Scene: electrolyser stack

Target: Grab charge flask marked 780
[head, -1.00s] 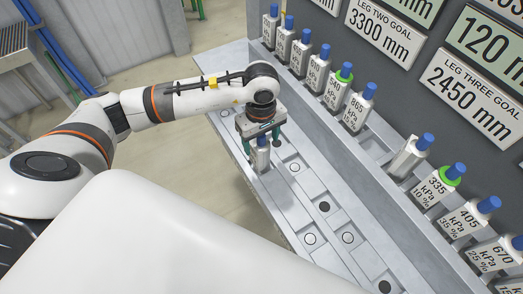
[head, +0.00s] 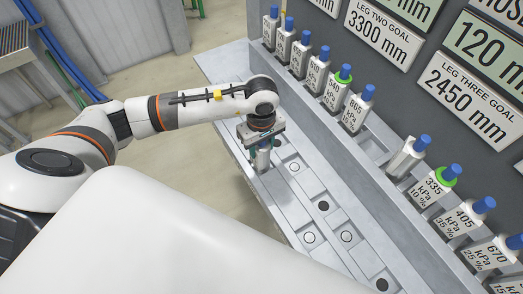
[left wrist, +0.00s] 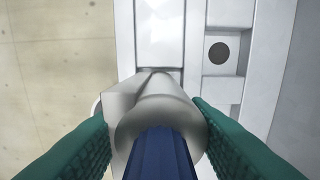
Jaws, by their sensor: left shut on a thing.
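My left gripper (head: 262,150) is shut on a silver flask (head: 262,161) at the left edge of the bench's lower ledge. In the left wrist view the green finger pads (left wrist: 158,145) press on both sides of the flask (left wrist: 150,105), whose dark blue cap (left wrist: 160,155) points at the camera. The flask's marking is hidden, so I cannot read whether it says 780. I cannot tell whether its base rests on the ledge. My right gripper is not in view.
Several blue-capped flasks stand in the rack, including ones marked 865 (head: 356,111), 335 (head: 434,187), 405 (head: 465,219) and 670 (head: 490,252). An empty gap (head: 376,143) lies between 865 and an unlabelled-side flask (head: 404,160). The ledge (head: 318,222) has several holes and recesses.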

